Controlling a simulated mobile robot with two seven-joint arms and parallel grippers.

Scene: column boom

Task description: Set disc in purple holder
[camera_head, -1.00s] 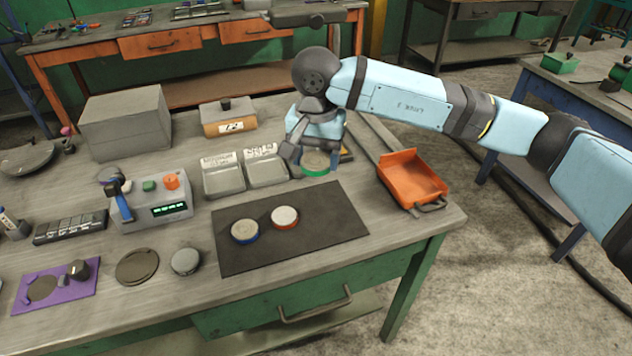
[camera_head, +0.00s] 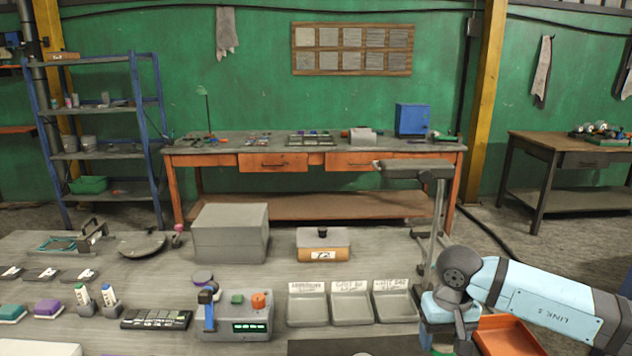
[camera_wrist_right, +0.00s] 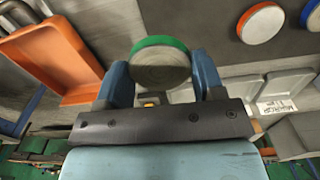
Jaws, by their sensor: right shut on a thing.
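The green-rimmed disc (camera_wrist_right: 160,70) has a grey face and sits between the two blue fingers of my right gripper (camera_wrist_right: 162,80), which is shut on it. In the head view my right gripper (camera_head: 446,340) is at the lower right, just right of the small grey trays, and its fingertips are at the picture's bottom edge. I cannot tell whether the disc touches the table. The purple holder is not in either view now. My left gripper is not in view.
Labelled grey trays (camera_head: 346,306) stand left of the gripper, and an orange scoop-like tray (camera_head: 510,338) to its right. The control box (camera_head: 238,318), grey block (camera_head: 230,234) and a stand (camera_head: 432,225) rise nearby. A red-rimmed disc (camera_wrist_right: 262,23) lies on the dark mat.

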